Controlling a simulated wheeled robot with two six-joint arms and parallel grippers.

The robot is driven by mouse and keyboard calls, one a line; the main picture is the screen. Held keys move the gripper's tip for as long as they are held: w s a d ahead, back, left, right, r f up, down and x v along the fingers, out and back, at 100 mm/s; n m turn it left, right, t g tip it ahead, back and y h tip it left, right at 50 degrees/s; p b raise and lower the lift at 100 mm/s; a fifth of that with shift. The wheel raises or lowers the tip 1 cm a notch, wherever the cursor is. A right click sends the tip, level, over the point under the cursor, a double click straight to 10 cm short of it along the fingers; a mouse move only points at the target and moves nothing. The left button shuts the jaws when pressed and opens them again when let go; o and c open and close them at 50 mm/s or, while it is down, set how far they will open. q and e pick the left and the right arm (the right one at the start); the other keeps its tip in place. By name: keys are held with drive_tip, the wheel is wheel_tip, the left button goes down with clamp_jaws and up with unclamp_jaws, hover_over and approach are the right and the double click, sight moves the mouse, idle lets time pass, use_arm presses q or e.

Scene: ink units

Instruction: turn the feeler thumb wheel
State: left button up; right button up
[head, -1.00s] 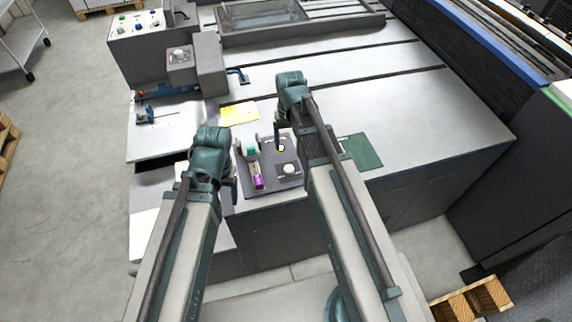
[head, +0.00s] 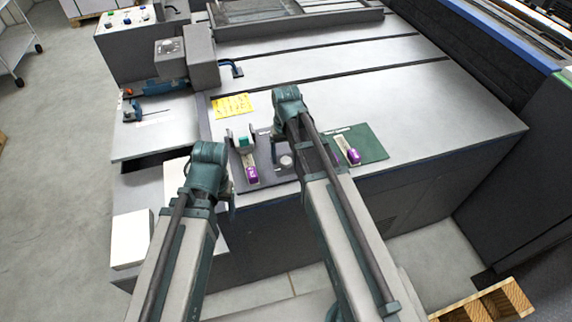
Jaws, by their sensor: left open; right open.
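A dark grey mat (head: 267,182) lies near the front edge of the machine top. On it stand a small unit (head: 244,146) with a green block and a purple end, and a round grey knob (head: 285,161). I cannot tell which part is the feeler thumb wheel. My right gripper (head: 275,146) is open and points down over the mat, just left of the knob; contact cannot be told. My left gripper (head: 230,198) is open, low at the mat's left front, apart from the unit; its fingers are mostly hidden by its wrist.
A green mat (head: 374,144) with a second purple-ended unit (head: 346,149) lies right of my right arm. A yellow note (head: 231,106) lies behind the dark mat. A grey box with a dial (head: 171,54) and a blue handle (head: 233,68) stand farther back. The right machine top is clear.

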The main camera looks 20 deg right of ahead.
use_arm(q)
drive_tip(key=shift+f+b, duration=0.3)
drive_tip(key=shift+f, duration=0.35)
use_arm(e)
drive_tip(key=shift+f, duration=0.65)
use_arm(q)
drive_tip(key=shift+r, duration=0.1)
use_arm(e)
clamp_jaws()
drive_tip(key=shift+m, duration=2.1)
unclamp_jaws()
use_arm(q)
drive_tip(key=shift+r, duration=0.1)
use_arm(e)
drive_tip(key=shift+r, duration=0.2)
